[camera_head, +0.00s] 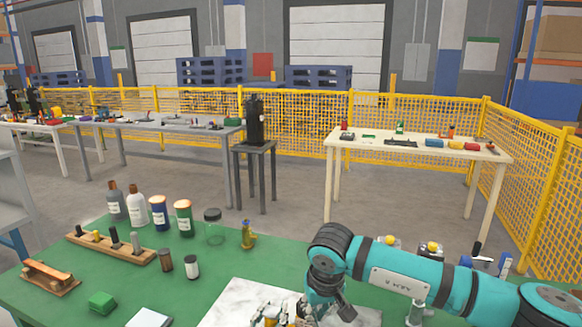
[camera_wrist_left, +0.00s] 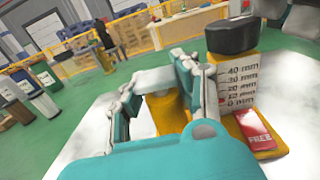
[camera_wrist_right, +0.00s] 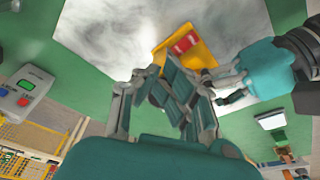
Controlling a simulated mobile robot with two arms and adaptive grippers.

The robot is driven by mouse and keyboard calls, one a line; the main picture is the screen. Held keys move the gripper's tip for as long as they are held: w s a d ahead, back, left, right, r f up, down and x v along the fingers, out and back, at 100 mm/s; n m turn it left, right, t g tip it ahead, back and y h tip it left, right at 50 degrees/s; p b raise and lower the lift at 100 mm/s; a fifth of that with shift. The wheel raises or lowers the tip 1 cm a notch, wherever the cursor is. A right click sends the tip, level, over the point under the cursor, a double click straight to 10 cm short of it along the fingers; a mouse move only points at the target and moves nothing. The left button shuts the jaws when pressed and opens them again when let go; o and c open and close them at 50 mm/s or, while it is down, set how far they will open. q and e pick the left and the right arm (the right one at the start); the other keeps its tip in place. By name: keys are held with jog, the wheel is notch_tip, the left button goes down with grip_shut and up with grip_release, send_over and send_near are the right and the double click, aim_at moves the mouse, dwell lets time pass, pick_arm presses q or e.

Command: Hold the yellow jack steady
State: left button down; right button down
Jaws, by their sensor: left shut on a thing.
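The yellow jack (camera_wrist_left: 263,133) stands on a white marbled plate (camera_wrist_left: 92,150). In the left wrist view it has a black top, a millimetre scale and a red "FREE" label. My left gripper (camera_wrist_left: 165,80) is shut on a yellow part of the jack, beside the scale. Yellow parts of the jack also show in the right wrist view (camera_wrist_right: 200,55), with a red label. My right gripper (camera_wrist_right: 160,75) is close in front of the jack there; its fingers overlap the jack, so its grip is unclear. In the head view the jack is mostly cut off at the bottom edge.
The green table (camera_head: 110,265) holds several bottles and jars, a wooden block with pegs (camera_head: 110,247), a green block (camera_head: 102,302) and a small brass-coloured fitting (camera_head: 248,236). A grey device with coloured buttons (camera_wrist_right: 25,92) lies left in the right wrist view. A yellow fence (camera_head: 300,115) stands behind.

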jog(key=shift+s+a, duration=0.1)
jog(key=shift+a, duration=0.15)
jog(key=shift+s+a, duration=0.2)
jog(key=shift+a, duration=0.9)
jog(key=shift+a, duration=0.25)
jog(key=shift+s, duration=0.1)
jog(key=shift+s, duration=0.25)
notch_tip(320, 180, up, 6)
send_over(303, 315)
jog(key=s, duration=0.3)
jog(key=shift+w+a, duration=0.1)
